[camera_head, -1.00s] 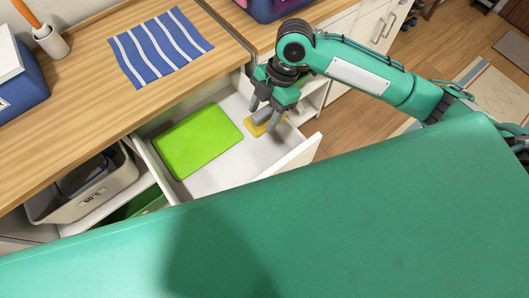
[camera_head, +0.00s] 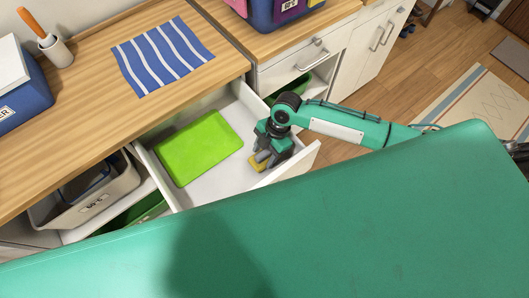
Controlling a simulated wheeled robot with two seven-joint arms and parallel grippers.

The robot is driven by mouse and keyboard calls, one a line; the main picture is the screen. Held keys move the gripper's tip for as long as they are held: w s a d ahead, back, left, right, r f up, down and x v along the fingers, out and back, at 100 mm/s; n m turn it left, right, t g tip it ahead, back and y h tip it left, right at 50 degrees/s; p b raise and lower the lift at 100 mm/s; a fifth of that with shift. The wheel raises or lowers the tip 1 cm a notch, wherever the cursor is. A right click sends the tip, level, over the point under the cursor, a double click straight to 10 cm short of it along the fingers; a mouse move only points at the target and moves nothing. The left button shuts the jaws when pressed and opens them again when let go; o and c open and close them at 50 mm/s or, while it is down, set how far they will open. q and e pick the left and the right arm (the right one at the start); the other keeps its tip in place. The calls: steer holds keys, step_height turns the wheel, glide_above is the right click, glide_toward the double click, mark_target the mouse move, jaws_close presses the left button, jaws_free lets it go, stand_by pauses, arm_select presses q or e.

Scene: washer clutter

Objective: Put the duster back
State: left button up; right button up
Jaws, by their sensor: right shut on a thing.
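A small yellow and grey thing, which looks like the duster (camera_head: 258,163), is low in the open white drawer (camera_head: 222,184), right of a bright green flat mat (camera_head: 200,147). My right gripper (camera_head: 264,157) points down over it and is shut on its upper grey part. The gripper hides most of the duster, so I cannot tell whether its yellow underside touches the drawer floor. My left gripper is not in view.
A wooden counter (camera_head: 100,130) with a striped blue cloth (camera_head: 162,55) lies behind the drawer. The drawer's front panel (camera_head: 292,165) stands close to my right gripper. A grey bin (camera_head: 85,203) sits below the counter. My large green body surface fills the foreground.

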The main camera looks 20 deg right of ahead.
steer(key=shift+f, duration=0.45)
steer(key=shift+f, duration=0.1)
steer(key=o, duration=0.9)
steer(key=shift+o, duration=0.2)
steer(key=shift+r, duration=0.2)
steer(key=b+v, duration=0.1)
steer(key=v, duration=1)
steer(key=shift+r, duration=0.4)
steer(key=shift+d, duration=0.1)
